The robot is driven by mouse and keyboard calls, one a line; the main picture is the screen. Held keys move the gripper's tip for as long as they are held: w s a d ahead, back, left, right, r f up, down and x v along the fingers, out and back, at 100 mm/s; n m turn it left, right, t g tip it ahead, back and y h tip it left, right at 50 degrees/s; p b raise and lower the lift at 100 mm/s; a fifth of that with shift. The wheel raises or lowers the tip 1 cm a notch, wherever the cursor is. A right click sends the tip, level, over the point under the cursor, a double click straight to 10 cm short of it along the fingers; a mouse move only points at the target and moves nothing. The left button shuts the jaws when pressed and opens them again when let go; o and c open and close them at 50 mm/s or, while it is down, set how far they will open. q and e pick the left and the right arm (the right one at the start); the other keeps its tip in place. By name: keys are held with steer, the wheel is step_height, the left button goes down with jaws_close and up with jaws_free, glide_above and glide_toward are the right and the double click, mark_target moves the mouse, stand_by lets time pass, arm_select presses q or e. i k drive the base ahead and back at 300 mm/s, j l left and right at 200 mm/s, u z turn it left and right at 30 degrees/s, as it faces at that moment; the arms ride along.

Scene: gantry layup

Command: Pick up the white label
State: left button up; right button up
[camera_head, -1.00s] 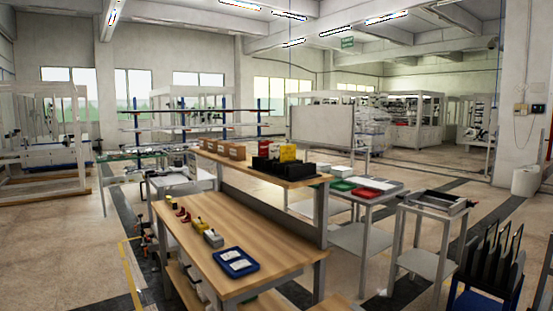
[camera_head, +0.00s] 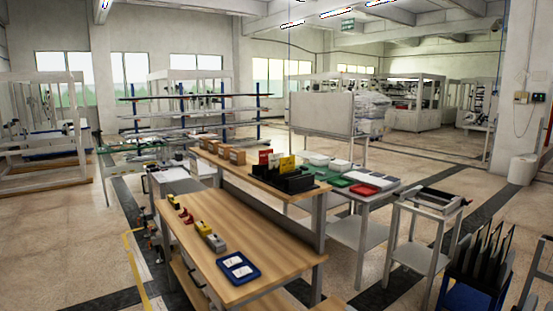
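Two small white labels lie in a blue tray on the near right part of the wooden workbench. One white label (camera_head: 233,260) is toward the back of the tray and the other white label (camera_head: 241,271) is in front of it. The blue tray's rim (camera_head: 256,276) shows around them. Neither of my grippers shows in the head view.
The wooden workbench (camera_head: 205,250) has several small yellow, grey and red items along its left edge. A raised shelf (camera_head: 235,165) behind holds cardboard boxes and black bins. Side tables stand to the right. Open floor (camera_head: 70,240) lies to the left.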

mark_target(274, 158)
steer(key=i+j, duration=0.25)
steer(key=i+j+z, duration=0.1)
steer(key=j, duration=0.35)
steer(key=i+j, duration=0.35)
steer(key=i+j+z, duration=0.1)
steer(key=j, duration=0.25)
steer(key=i, duration=0.1)
